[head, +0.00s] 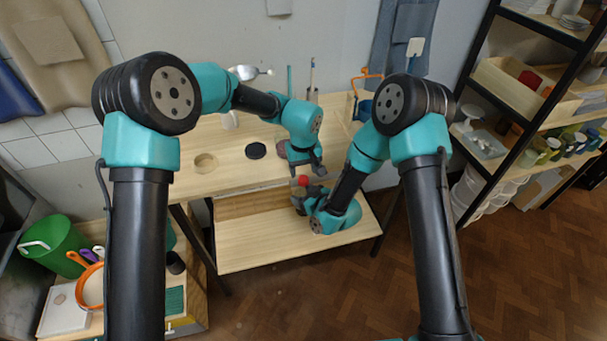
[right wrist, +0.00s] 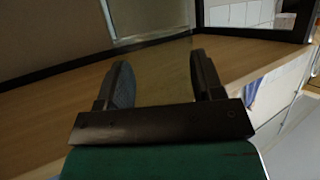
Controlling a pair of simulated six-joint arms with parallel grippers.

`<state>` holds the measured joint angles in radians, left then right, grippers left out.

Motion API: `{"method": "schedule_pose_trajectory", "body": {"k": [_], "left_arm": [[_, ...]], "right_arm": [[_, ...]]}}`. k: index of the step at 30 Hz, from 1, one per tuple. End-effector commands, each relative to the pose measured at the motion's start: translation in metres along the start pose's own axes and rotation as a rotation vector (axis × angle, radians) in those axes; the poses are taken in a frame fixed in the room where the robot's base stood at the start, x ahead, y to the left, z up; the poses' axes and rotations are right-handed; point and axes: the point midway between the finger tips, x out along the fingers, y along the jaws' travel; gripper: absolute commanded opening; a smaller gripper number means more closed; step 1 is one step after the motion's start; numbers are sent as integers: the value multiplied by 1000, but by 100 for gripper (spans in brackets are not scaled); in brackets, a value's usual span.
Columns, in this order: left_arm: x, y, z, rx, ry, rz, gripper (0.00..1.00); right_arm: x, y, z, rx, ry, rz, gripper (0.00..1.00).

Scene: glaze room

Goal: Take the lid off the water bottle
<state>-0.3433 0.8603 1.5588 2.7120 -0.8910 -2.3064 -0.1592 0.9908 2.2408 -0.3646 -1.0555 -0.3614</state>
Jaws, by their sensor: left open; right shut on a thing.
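The water bottle is mostly hidden in the head view; a small red part, apparently its lid (head: 303,181), shows between my two grippers. In the right wrist view, a faint see-through body, apparently the water bottle (right wrist: 155,85), fills the space between the fingers. My right gripper (head: 306,197) is shut on it, in front of the table edge and above the lower shelf; its fingers also show in the right wrist view (right wrist: 161,70). My left gripper (head: 306,168) is open, just above the red lid and apart from it as far as I can tell.
The wooden table (head: 225,180) holds a black disc (head: 256,151), a pale ring (head: 205,163) and tools standing at the back. The lower shelf (head: 265,245) is bare. A shelf rack (head: 540,110) stands at the right; a green container (head: 55,245) is at the lower left.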

Motion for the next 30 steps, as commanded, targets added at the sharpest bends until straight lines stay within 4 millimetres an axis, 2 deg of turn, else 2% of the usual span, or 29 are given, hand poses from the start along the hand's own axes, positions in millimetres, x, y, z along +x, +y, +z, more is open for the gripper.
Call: {"method": "schedule_pose_trajectory", "body": {"k": [5,17,23,30], "left_arm": [[-7,0,0,0,-1,0,58],[-1,-7,1,-16,0,-17,58],[20,-31,6,-75,10,-77,58],[54,-77,15,-178,41,-178,58]], "right_arm": [[0,0,0,0,1,0,0],[-2,2,4,-2,0,-5,0],[-10,7,20,-7,-1,-22,0],[-26,13,46,-21,-1,-56,0]]}}
